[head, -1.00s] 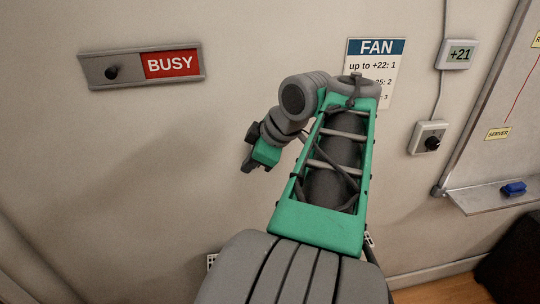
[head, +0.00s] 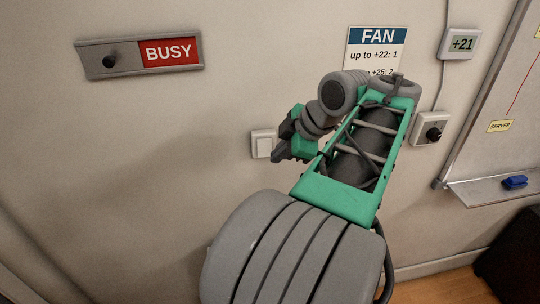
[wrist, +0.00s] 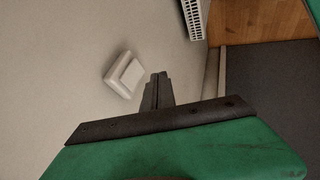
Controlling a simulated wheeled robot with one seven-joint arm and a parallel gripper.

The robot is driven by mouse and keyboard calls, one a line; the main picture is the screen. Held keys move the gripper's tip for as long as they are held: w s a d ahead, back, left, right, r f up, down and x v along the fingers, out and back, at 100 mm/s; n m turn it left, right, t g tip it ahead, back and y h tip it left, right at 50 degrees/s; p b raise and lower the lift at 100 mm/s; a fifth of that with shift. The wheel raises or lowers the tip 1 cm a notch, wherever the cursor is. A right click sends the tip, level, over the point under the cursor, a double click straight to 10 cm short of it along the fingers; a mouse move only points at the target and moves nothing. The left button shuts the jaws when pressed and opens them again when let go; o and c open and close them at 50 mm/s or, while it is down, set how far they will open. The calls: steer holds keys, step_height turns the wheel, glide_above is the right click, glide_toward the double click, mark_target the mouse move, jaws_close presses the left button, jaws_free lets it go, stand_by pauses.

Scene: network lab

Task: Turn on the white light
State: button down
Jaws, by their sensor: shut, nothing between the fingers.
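A white wall switch (head: 263,144) is on the wall left of my gripper in the head view. It also shows in the wrist view (wrist: 124,75), just left of my fingertips. My gripper (head: 277,156) is shut and empty, with its tips close to the switch's right side. In the wrist view the shut fingers (wrist: 157,82) appear beside the switch; whether they touch it I cannot tell. No lamp or white light is in view.
A busy slider sign (head: 140,54), a fan notice (head: 376,48), a +21 display (head: 461,44) and a rotary knob (head: 433,133) are on the wall. A whiteboard with a tray (head: 505,188) is at right. A white vent (wrist: 193,16) shows in the wrist view.

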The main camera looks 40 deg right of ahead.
mark_target(263, 152)
steer(key=w+f, duration=0.1)
steer(key=w+d+f+p, duration=0.1)
steer(key=w, duration=0.1)
steer(key=w+d+f, duration=0.1)
steer(key=w, duration=0.1)
steer(key=shift+w+f, duration=0.15)
steer(key=shift+f, duration=0.05)
steer(key=shift+d+f, duration=0.1)
steer(key=shift+w+d+r+t, duration=0.15)
steer(key=shift+r+t, duration=0.15)
steer(key=shift+r, duration=0.65)
